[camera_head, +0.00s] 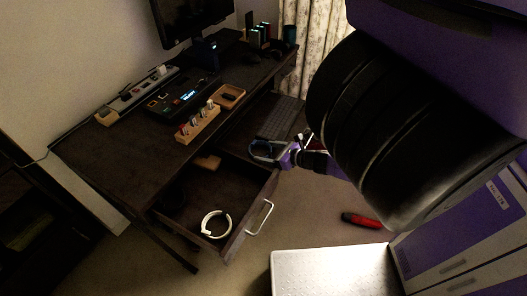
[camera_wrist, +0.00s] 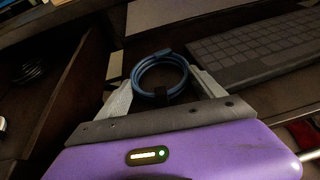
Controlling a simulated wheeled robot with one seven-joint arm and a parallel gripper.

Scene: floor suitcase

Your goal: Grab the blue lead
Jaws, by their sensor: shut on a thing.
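The blue lead (camera_wrist: 137,84) is a coiled loop in the wrist view. It sits between the two fingers of my gripper (camera_wrist: 160,95), which is shut on it. A small dark band shows on the near side of the coil. In the head view the blue lead (camera_head: 258,151) sticks out to the left of my gripper (camera_head: 277,152), above the open drawer's right side. My arm hides part of the area to the right.
An open drawer (camera_head: 190,222) holds a white coiled lead (camera_head: 216,224). A keyboard (camera_head: 281,117) lies just behind the gripper. The desk (camera_head: 110,150) carries a wooden holder (camera_head: 198,124) and a power strip (camera_head: 135,95). A red-and-black tool (camera_head: 361,220) lies on the floor.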

